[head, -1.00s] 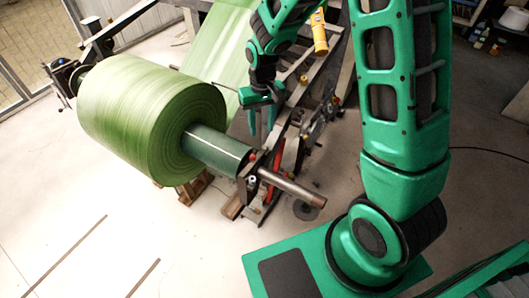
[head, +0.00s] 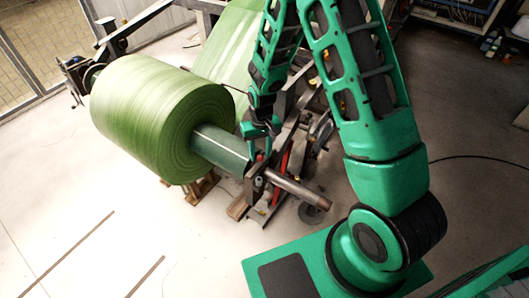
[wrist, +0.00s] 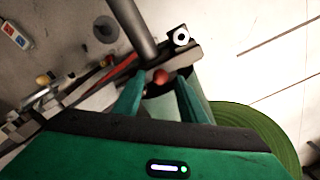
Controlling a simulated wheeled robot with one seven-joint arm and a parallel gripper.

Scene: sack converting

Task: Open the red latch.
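A red rounded knob, which looks like the red latch (wrist: 161,77), shows in the wrist view beside the metal shaft (wrist: 134,28). My gripper (wrist: 162,84) is open, its two green fingers spread either side of the knob in the picture. I cannot tell whether they touch it. In the head view my gripper (head: 258,146) points down over the shaft support, at the end of the green core (head: 220,148). The latch is mostly hidden there behind my fingers.
A large green roll (head: 160,118) lies left of my gripper. The bare shaft end (head: 305,193) sticks out to the right. A red bar (head: 282,168) and dark frame parts stand close by. A red-and-blue button box (wrist: 16,36) shows in the wrist view. Open floor lies in front.

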